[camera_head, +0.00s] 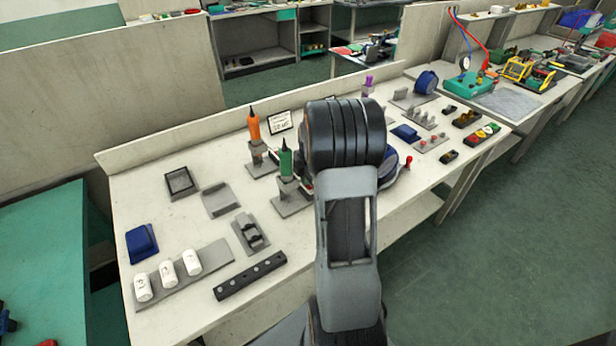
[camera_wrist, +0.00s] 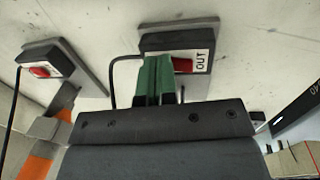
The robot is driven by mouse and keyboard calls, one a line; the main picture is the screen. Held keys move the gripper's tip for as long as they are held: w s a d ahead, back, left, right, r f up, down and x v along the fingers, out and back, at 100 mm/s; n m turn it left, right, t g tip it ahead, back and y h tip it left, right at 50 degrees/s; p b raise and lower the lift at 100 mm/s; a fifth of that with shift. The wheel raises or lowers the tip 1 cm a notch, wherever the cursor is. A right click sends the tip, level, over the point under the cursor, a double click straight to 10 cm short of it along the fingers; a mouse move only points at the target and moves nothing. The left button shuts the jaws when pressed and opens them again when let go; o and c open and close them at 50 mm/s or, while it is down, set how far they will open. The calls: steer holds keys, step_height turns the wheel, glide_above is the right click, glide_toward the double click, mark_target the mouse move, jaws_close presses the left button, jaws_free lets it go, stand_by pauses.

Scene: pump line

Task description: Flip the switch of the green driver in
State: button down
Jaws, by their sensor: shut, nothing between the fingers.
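The green driver (camera_head: 286,162) stands upright in a grey stand on the bench in the head view, just left of my arm. In the wrist view, a black switch box (camera_wrist: 208,42) on a grey plate carries a red switch (camera_wrist: 183,65) and a white label reading "OUT". My gripper (camera_wrist: 155,60) is shut and empty. Its two green fingers lie together in front of the box, just left of the red switch and covering part of the box. I cannot tell whether they touch it. My gripper is hidden behind my arm in the head view.
An orange driver (camera_head: 253,126) stands behind and left of the green one. A second box with a red switch (camera_wrist: 39,72) is at left in the wrist view. White cylinders (camera_head: 167,273), a black holed bar (camera_head: 250,277) and a blue block (camera_head: 141,243) occupy the bench's left end.

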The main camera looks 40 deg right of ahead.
steer(key=shift+s, duration=0.15)
steer(key=shift+s+r, duration=0.25)
steer(key=shift+s, duration=0.35)
steer(key=shift+r, duration=0.1)
step_height(320, 180, up, 14)
steer(key=w+p, duration=0.2)
steer(key=shift+w+f, duration=0.2)
steer(key=shift+w, duration=0.15)
stand_by(0.5)
